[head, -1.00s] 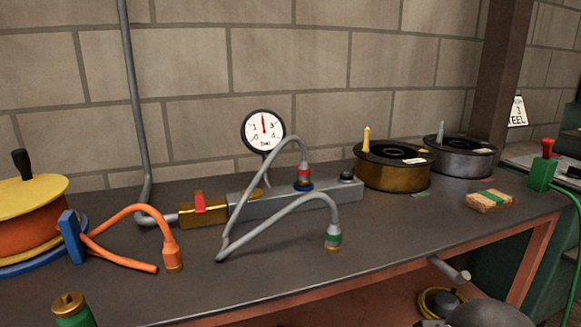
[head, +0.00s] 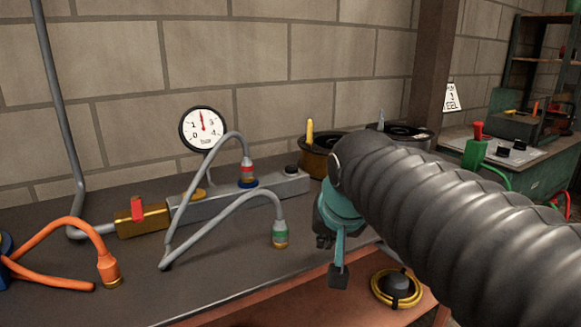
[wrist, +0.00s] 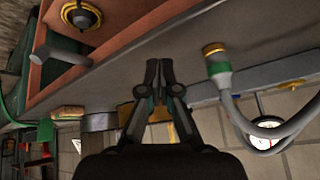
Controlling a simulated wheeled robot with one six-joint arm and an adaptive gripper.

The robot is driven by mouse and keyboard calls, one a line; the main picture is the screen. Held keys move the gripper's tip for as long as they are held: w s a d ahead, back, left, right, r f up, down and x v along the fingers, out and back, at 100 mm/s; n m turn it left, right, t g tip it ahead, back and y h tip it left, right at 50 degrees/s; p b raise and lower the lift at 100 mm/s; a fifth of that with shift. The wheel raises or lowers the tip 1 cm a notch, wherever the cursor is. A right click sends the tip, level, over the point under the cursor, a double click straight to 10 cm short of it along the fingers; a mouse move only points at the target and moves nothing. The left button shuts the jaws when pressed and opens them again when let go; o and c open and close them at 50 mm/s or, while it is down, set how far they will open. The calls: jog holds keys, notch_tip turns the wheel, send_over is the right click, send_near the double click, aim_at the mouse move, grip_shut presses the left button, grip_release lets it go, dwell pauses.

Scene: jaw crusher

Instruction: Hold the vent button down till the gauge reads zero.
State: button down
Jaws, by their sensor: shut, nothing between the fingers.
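The round white gauge (head: 203,129) stands behind the grey manifold bar (head: 215,200). Its red needle points almost straight up, around 2, not at zero. A small black button (head: 291,170), which looks like the vent button, sits on top of the manifold's right end. My gripper (head: 334,262) is right of and nearer than the manifold, over the bench's front edge, apart from the button. In the wrist view my gripper (wrist: 159,70) has its fingers together with nothing between them. Part of the gauge (wrist: 264,136) shows there at lower right; I cannot make out the button.
A grey hose (head: 205,150) arches over the manifold; its green-banded end (head: 280,232) lies in front. A brass valve with red lever (head: 138,209) is left. An orange hose (head: 107,265) lies at left. The bench front middle is clear.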

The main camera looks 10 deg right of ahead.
jog(key=w+r+m+t, duration=0.1)
jog(key=w+r+m, duration=0.1)
jog(key=w+r, duration=0.35)
jog(key=w+r+m, duration=0.1)
jog(key=w+r, duration=0.2)
jog(key=w, duration=0.5)
notch_tip(320, 180, up, 6)
jog(key=m+t, duration=0.1)
jog(key=m, duration=0.3)
send_over(292, 167)
jog(key=shift+h, duration=0.3)
jog(key=shift+f+b, duration=2.65)
jog(key=shift+f, duration=1.7)
jog(key=shift+f, duration=0.15)
jog(key=shift+f+b, duration=0.3)
jog(key=shift+f+b, duration=0.4)
jog(key=shift+f, duration=0.15)
